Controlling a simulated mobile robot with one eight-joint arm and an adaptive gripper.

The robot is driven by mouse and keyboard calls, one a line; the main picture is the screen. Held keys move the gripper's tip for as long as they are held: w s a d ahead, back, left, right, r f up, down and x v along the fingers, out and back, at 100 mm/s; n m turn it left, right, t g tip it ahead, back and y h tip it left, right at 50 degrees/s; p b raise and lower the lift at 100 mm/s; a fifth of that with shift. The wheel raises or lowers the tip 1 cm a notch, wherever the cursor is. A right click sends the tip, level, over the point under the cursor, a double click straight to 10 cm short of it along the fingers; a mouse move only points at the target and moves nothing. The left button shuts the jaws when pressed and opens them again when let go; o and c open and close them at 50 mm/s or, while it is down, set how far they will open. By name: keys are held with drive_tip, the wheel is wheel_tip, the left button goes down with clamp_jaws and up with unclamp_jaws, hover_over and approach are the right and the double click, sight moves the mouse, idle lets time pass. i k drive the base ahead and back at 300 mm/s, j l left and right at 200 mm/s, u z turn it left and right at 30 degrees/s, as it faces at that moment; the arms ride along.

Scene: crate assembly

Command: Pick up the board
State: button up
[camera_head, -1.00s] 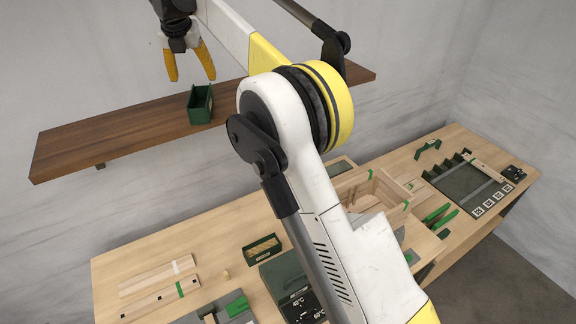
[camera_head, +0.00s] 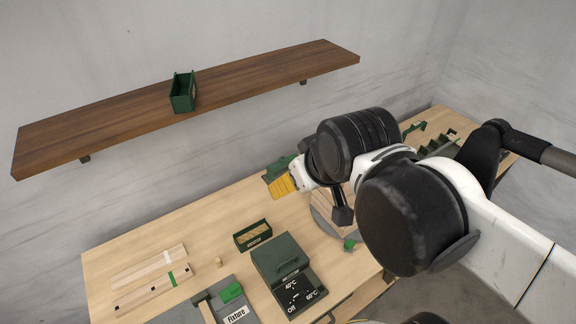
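Two light wooden boards lie flat, side by side, on the left of the table. The rear board (camera_head: 140,270) has a pale band across it. The front board (camera_head: 145,296) has a green band and small dark holes. My gripper (camera_head: 280,188) has yellow fingers and is right of the boards, over the middle rear of the table, apart from them. Its fingers overlap from this side, so their opening is hidden. No board shows in it.
A green bin (camera_head: 253,235) with wooden pieces and a dark green temperature box (camera_head: 284,270) stand between boards and arm. A wooden shelf (camera_head: 120,110) with a green bin (camera_head: 183,92) hangs above. My arm hides the table's right part.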

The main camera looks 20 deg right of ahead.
sight(134, 300)
drive_tip(key=u, duration=1.35)
